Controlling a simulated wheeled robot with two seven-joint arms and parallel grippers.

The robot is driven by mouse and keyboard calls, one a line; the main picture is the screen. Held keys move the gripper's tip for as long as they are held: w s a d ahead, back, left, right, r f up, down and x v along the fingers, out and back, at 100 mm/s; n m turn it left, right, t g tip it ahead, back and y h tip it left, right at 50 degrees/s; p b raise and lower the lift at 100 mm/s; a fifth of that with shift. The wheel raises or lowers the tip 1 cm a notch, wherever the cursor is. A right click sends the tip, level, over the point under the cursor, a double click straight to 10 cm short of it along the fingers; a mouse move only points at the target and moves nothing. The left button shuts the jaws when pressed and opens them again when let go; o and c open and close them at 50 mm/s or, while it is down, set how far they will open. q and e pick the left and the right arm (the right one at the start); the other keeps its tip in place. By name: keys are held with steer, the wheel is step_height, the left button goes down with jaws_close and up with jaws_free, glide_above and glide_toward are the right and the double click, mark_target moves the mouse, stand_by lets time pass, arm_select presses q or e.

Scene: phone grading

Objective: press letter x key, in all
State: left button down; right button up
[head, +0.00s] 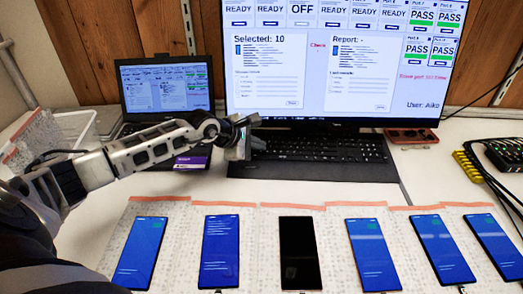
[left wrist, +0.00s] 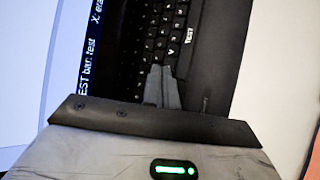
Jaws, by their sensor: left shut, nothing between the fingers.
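A black keyboard (head: 325,148) lies on the table in front of the large monitor. My left gripper (head: 243,138) is at the keyboard's left end in the head view, its fingers shut and empty. In the left wrist view the shut fingertips (left wrist: 163,78) point down over the keyboard (left wrist: 140,75), close to the lower letter rows and the key marked TEST (left wrist: 189,33). A V key shows beside them. The x key cannot be picked out; the fingers may cover it. Whether the tips touch a key cannot be told. My right gripper is not in view.
The large monitor (head: 322,60) stands behind the keyboard, with a laptop (head: 165,85) to its left. Several phones (head: 300,250) lie in a row at the front. A red-brown case (head: 411,136) and yellow connectors (head: 466,165) sit at the right. A printed strip (left wrist: 90,60) runs beside the keys.

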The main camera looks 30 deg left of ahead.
mark_target(257, 156)
arm_select(q)
steer(key=shift+r, duration=0.45)
steer(key=r+p, duration=0.2)
steer(key=r, duration=0.1)
steer(key=r+p, duration=0.2)
steer(key=shift+s+d, duration=0.15)
steer(key=shift+s, duration=0.1)
stand_by(0.7)
